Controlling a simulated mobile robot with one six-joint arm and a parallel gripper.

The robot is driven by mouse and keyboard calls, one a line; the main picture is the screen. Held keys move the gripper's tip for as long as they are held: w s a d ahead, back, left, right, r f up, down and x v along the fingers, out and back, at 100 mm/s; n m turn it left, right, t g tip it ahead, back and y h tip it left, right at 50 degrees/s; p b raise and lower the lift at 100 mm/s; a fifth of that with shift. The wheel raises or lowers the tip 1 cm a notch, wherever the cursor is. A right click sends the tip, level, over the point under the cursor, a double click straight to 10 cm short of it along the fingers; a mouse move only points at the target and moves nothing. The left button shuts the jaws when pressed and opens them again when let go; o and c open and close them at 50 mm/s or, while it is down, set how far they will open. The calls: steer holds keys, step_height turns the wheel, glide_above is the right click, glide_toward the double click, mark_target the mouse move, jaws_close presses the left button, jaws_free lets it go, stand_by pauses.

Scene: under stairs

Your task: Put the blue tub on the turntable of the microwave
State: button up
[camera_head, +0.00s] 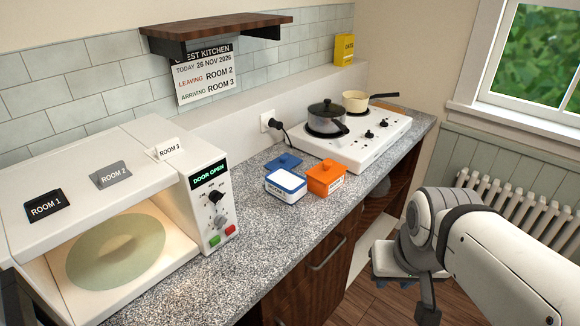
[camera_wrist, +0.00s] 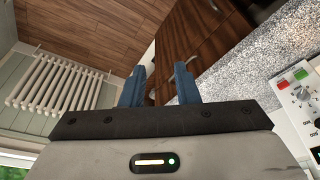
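The blue tub (camera_head: 286,187) stands on the speckled worktop between the microwave and the hob. Its top looks white inside, and a blue lid-like piece (camera_head: 284,161) lies just behind it. The microwave (camera_head: 207,226) is at the left with its front open and "DOOR OPEN" on its display. Its round, greenish turntable (camera_head: 117,252) is bare. My gripper (camera_wrist: 158,85) shows two blue fingers apart with nothing between them. In the head view it is low at the right, in front of the worktop and away from the tub, partly hidden by my arm.
A wooden shelf (camera_head: 215,29) overhangs the back. The worktop before the microwave is clear.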

steer(key=w+f+n+t+b, duration=0.25)
steer(key=w+t+b, duration=0.4)
steer(key=w, duration=2.35)
steer(key=w+a+f+n+y+b, duration=0.1)
steer(key=w+a+f+n+y, duration=0.1)
steer(key=a, duration=0.4)
steer(key=w+a+f+n+y, duration=0.3)
steer(key=w+a+f+y, duration=0.1)
steer(key=a+f+y, duration=0.1)
steer(key=w+a+f+n+g+y+b, duration=0.1)
steer(key=w+a+f+n+y, duration=0.2)
steer(key=a, duration=0.4)
steer(key=shift+a+f+y+b, duration=0.25)
steer(key=shift+f+y+b, duration=0.1)
steer(key=shift+y, duration=0.45)
steer(key=x, duration=0.7)
steer(key=shift+w+r+p, duration=0.1)
steer(key=shift+r+p, duration=0.05)
steer(key=shift+p, duration=0.2)
jaws_close()
